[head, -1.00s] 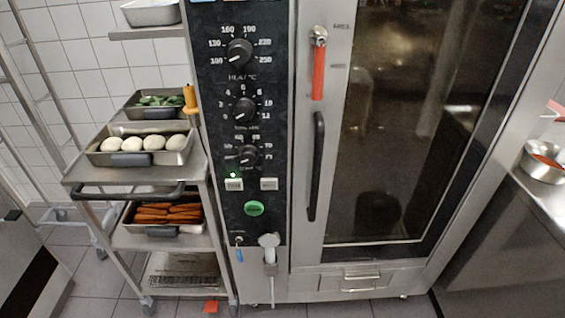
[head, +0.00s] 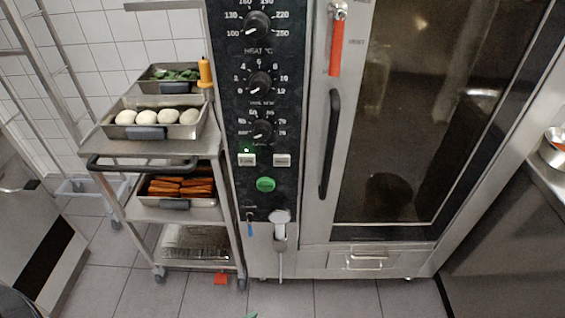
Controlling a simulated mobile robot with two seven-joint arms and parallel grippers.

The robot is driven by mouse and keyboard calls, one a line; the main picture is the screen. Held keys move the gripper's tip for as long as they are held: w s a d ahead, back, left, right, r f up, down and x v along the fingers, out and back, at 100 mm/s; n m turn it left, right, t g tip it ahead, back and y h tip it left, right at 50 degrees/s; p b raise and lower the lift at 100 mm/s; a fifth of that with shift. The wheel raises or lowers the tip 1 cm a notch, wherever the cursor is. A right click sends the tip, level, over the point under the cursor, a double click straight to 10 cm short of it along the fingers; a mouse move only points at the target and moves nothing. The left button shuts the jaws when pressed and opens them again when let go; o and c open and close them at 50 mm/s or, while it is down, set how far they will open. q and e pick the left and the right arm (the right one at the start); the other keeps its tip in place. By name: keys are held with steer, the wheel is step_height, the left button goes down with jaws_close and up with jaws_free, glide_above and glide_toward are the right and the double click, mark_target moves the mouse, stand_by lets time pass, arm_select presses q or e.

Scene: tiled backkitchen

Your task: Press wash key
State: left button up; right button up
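The oven's dark control panel (head: 240,190) stands in the middle of the head view. Low on it are two small white rectangular keys side by side, a left key (head: 247,160) and a right key (head: 282,160). Their lettering is too small to read, so I cannot tell which one is the wash key. A small green light (head: 246,150) glows just above the left key. A round green button (head: 265,184) sits below them. Neither of my grippers shows in the view, and nothing touches the panel.
Three knobs sit above the keys, the lowest knob (head: 262,131) closest. The glass oven door (head: 400,120) with its black handle (head: 329,145) is shut at right. A trolley (head: 150,148) with food pans stands close at left.

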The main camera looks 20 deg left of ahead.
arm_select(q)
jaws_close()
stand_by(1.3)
